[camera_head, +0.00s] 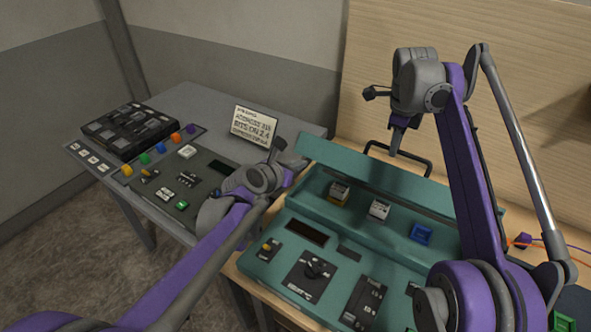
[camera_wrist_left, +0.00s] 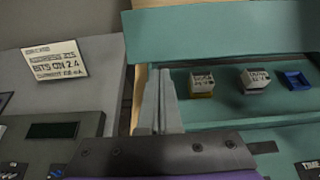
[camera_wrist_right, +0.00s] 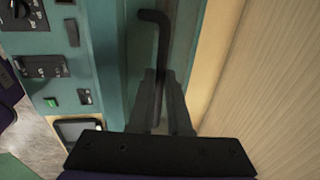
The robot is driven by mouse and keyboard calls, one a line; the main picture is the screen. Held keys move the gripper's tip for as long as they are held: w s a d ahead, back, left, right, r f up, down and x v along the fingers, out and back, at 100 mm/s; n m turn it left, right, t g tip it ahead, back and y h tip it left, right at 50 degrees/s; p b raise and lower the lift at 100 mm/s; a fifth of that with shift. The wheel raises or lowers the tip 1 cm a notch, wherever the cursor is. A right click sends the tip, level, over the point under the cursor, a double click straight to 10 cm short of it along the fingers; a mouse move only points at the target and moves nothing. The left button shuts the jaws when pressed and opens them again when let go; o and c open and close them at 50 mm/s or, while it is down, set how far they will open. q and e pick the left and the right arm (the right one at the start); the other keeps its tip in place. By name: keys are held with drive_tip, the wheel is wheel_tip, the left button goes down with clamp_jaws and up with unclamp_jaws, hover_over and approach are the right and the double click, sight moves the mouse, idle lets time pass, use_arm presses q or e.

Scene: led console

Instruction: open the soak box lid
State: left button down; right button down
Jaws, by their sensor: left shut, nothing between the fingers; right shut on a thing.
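The teal soak box lid (camera_head: 375,177) is raised and tilted along the back of the teal console, and the compartment below shows. The lid also fills the top of the left wrist view (camera_wrist_left: 220,35). A black bar handle (camera_head: 425,164) stands at the lid's far edge. My right gripper (camera_head: 394,152) is shut on this handle, which runs between its fingers in the right wrist view (camera_wrist_right: 153,25). My left gripper (camera_head: 279,150) is shut and empty, left of the lid; its closed fingers show in the left wrist view (camera_wrist_left: 160,98).
In the open compartment are two white-topped cubes (camera_head: 379,210) (camera_head: 339,192) and a blue socket (camera_head: 421,233). The teal console's front panel (camera_head: 270,262) has a dial and displays. At left, a grey table holds a dark console, a black tray (camera_head: 128,130) and a sign (camera_head: 254,126). A wooden panel (camera_head: 330,90) stands behind.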

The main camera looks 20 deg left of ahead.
drive_tip(key=shift+f, duration=0.15)
use_arm(q)
drive_tip(key=shift+w+d+r, duration=0.1)
drive_tip(key=shift+w+r, duration=0.4)
drive_tip(key=shift+r, duration=0.1)
use_arm(e)
drive_tip(key=c, duration=0.9)
unclamp_jaws()
drive_tip(key=shift+o, duration=0.2)
drive_tip(key=shift+w, duration=0.1)
